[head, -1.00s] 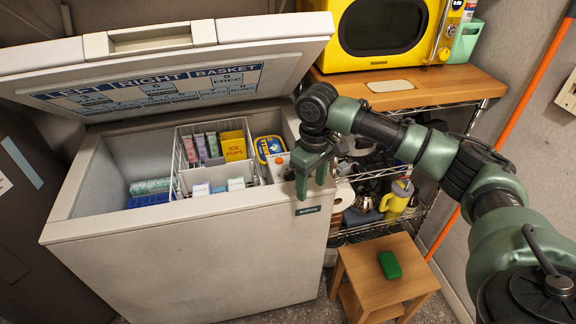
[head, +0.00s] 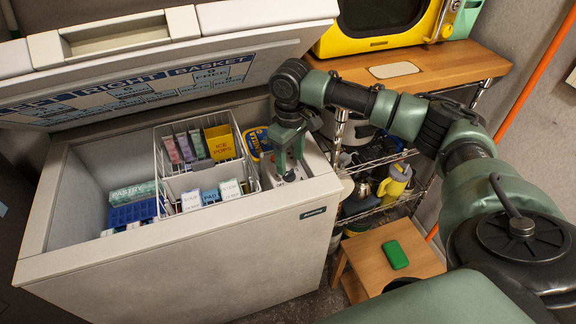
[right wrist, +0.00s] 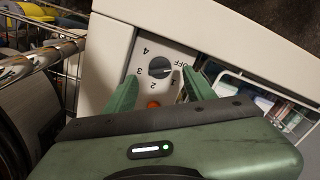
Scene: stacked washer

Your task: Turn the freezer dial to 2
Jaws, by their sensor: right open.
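The chest freezer (head: 180,255) stands open with its lid raised. Its dark round dial (right wrist: 160,67) sits on a white panel with the marks OFF, 1, 2, 3 and 4 around it in the right wrist view. I cannot tell surely which mark the dial points at. My right gripper (head: 289,165) is open above the panel at the freezer's right end. In the right wrist view its two green fingers (right wrist: 160,82) lie to either side of the dial, apart from it as far as I can see. My left gripper is out of view.
A wire basket (head: 240,152) with an ICE POPS box (head: 221,143) hangs inside the freezer, left of my gripper. An orange light (right wrist: 152,102) sits by the dial. A wire rack with a yellow microwave (head: 330,40) and a wooden stool (head: 372,272) stand at the right.

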